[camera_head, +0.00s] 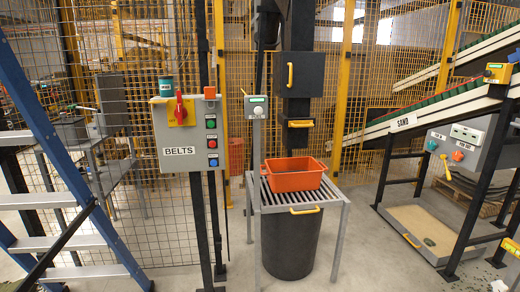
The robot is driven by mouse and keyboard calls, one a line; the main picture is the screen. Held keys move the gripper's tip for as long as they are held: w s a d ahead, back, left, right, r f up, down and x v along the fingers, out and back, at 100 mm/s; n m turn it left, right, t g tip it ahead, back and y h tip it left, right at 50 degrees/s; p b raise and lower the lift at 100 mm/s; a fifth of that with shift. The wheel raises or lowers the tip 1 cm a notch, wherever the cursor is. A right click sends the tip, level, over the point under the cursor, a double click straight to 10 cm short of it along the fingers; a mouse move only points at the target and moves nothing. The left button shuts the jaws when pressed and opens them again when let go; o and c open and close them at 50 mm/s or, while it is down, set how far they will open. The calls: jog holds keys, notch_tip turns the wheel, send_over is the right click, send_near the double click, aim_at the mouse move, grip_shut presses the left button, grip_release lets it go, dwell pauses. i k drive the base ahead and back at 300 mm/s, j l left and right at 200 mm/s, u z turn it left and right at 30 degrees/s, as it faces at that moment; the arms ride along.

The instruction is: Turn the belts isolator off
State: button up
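The belts isolator is a red handle on a yellow plate (181,110), at the upper left of a grey control box (177,137) labelled BELTS. The red handle appears to stand roughly upright; its exact setting is too small to read. A column of buttons (211,143), green, red and blue among them, runs down the right side of the box. A teal cylinder (166,86) and an orange block (210,92) show at the top of the box. My gripper is not in view.
A blue ladder (62,157) stands at the left. Right of the box is a small post panel (257,107), then a slatted stand (275,200) bearing an orange crate (295,180). A SAND conveyor (440,113) is at the right. Floor in front of the box looks clear.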

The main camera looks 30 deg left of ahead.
aim_at(180, 113)
jog(key=i+l+u, duration=0.1)
jog(key=i+u, duration=0.15)
jog(key=u, duration=0.15)
jog(key=i+l+u, duration=0.25)
jog(key=u, duration=0.2)
jog(key=i+l+u, duration=0.25)
jog(key=u, duration=0.15)
jog(key=i+l+u, duration=0.15)
jog(key=l+u, duration=0.3)
jog(key=j, duration=0.1)
